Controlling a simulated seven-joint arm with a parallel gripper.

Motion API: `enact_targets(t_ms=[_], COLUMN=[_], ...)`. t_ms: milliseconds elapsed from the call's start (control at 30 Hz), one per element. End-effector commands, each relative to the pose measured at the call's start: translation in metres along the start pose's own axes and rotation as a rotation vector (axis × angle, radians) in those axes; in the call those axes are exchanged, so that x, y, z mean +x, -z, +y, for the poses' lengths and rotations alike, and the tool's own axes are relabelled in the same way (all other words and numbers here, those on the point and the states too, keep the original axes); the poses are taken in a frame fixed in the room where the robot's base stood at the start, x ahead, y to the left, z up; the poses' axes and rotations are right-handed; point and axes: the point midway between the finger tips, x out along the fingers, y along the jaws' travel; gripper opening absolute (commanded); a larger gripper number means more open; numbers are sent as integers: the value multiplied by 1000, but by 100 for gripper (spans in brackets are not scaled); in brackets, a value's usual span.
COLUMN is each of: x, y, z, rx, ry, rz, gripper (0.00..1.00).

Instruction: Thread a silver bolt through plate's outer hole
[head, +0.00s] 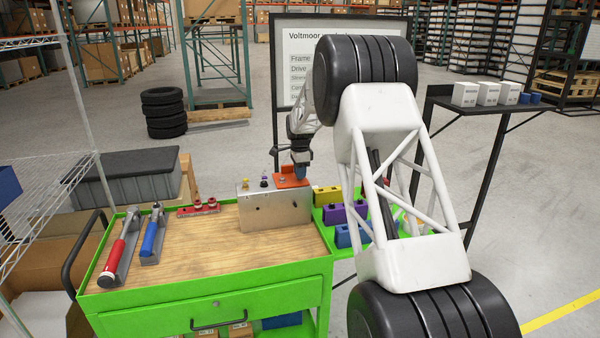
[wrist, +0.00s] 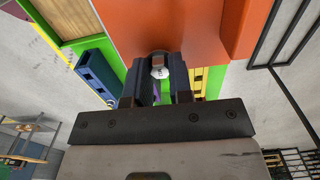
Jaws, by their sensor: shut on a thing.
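The orange plate (head: 290,182) sits on the right end of the grey metal chassis box (head: 275,212) on the cart. The plate also fills the upper part of the wrist view (wrist: 205,25). My gripper (head: 300,166) is over the plate's right part. In the wrist view my gripper (wrist: 162,75) is shut on a silver bolt (wrist: 160,71), whose round end shows between the fingers, close to the plate. The plate's outer hole is hidden, and I cannot tell whether the bolt is in it.
The green cart (head: 215,308) has a wooden top with red and blue-handled tools (head: 152,240) at left. A red rack (head: 199,208) stands behind. Yellow, purple and blue blocks (head: 345,215) stand right of the chassis box. The wooden top's front is clear.

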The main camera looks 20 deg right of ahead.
Motion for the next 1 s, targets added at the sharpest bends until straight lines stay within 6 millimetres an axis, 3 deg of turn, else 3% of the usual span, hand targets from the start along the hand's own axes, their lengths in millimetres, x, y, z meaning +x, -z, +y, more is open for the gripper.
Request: enact_targets(t_ms=[33, 500, 1000], x=[8, 10, 10], y=[0, 0, 0], z=[2, 3, 3], rx=[35, 369, 411], ry=[-11, -12, -12], rz=[-1, 1, 1], gripper=[0, 0, 0])
